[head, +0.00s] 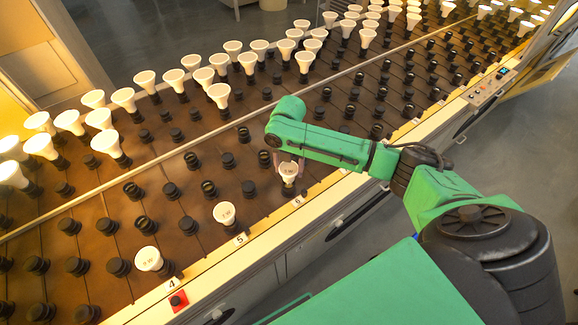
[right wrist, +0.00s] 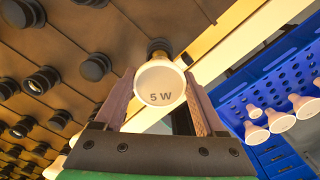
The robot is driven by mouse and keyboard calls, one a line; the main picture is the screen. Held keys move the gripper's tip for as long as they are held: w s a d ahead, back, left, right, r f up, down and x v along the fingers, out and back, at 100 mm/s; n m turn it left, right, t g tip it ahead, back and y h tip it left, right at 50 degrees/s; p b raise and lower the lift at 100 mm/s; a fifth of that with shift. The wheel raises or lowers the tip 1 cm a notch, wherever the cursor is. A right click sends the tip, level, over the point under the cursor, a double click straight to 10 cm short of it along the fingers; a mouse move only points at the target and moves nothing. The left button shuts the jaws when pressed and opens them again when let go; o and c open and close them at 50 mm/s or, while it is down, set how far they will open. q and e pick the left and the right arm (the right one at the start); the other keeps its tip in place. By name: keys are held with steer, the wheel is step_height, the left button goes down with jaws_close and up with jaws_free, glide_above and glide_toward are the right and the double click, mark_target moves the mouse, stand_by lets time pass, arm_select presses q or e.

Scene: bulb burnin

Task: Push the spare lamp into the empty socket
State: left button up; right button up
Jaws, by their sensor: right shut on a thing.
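A white lamp marked 5 W (right wrist: 160,85) sits between the two fingers of my right gripper (right wrist: 159,78), which is shut on it. In the head view the same lamp (head: 288,169) is face up at the near edge of the board, by the label 6 (head: 297,201), with my right gripper (head: 289,164) around it. A dark round socket part (right wrist: 158,46) shows just behind the lamp in the right wrist view. The lamp's base is hidden, so I cannot tell whether it is seated in the socket. My left gripper is out of view.
Lamps stand by label 5 (head: 227,213) and label 4 (head: 148,258) along the near row. Many bare black sockets fill the brown board (head: 165,215), with many lamps farther back. A red button (head: 178,300) is on the front rail. A blue crate (right wrist: 285,160) holds several lamps.

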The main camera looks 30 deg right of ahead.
steer(key=shift+f+b, duration=0.55)
steer(key=shift+f, duration=0.65)
steer(key=o, duration=1.3)
steer(key=shift+r, duration=0.1)
steer(key=shift+o, duration=0.2)
step_height(320, 180, up, 14)
steer(key=shift+r+b, duration=0.25)
steer(key=shift+b, duration=0.15)
